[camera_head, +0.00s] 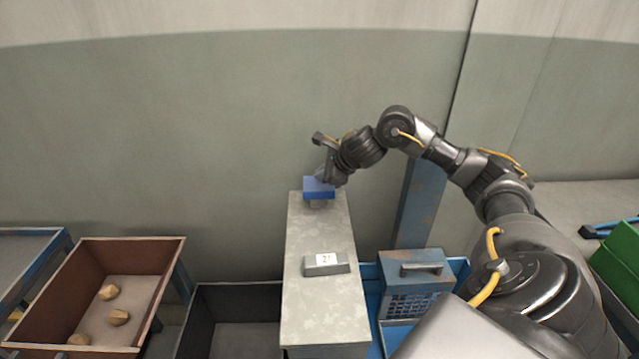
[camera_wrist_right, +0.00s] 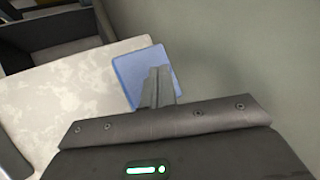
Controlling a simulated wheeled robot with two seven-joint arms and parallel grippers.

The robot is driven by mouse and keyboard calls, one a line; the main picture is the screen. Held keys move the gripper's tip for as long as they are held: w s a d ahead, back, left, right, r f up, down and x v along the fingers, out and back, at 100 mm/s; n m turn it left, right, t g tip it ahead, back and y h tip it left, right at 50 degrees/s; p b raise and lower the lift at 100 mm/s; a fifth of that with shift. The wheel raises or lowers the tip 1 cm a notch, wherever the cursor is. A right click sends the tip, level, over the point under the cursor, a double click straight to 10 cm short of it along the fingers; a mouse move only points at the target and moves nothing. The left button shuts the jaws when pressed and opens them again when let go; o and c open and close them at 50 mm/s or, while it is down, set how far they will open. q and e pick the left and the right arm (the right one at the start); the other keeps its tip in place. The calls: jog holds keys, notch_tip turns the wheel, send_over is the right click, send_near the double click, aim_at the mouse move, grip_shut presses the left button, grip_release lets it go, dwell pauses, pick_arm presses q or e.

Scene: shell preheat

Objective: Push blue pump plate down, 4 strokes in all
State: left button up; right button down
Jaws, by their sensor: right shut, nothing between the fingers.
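The blue pump plate (camera_head: 318,188) sits on a short grey stem at the far end of the grey bench top (camera_head: 325,230). My right gripper (camera_head: 327,178) is shut and empty, pointing down at the plate. In the right wrist view the blue plate (camera_wrist_right: 140,72) shows behind the closed fingertips (camera_wrist_right: 159,75), which overlap it in the picture. I cannot tell whether the fingers touch the plate. A small grey block with a white label, reading something like "2", the counter (camera_head: 326,263), stands nearer on the bench. My left gripper is not in view.
A brown tray (camera_head: 160,262) with several tan lumps stands at the left. A dark open bin (camera_head: 230,287) is beside the bench. A blue-grey handled box (camera_head: 416,268) stands right of the bench, near a blue post (camera_head: 415,205). A green crate (camera_head: 622,255) is at far right.

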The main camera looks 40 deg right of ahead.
aim_at(322, 185)
jog(key=shift+f, duration=0.1)
dwell(0.6)
jog(key=shift+f+b, duration=0.35)
jog(key=shift+b, duration=0.15)
jog(key=shift+f+b, duration=1.65)
jog(key=shift+f, duration=0.15)
dwell(1.2)
jog(key=shift+r, duration=0.1)
jog(key=shift+r+p, duration=1.65)
jog(key=shift+r, duration=0.4)
jog(key=shift+r, duration=0.1)
jog(key=shift+r+p, duration=2.05)
jog(key=shift+r, duration=0.4)
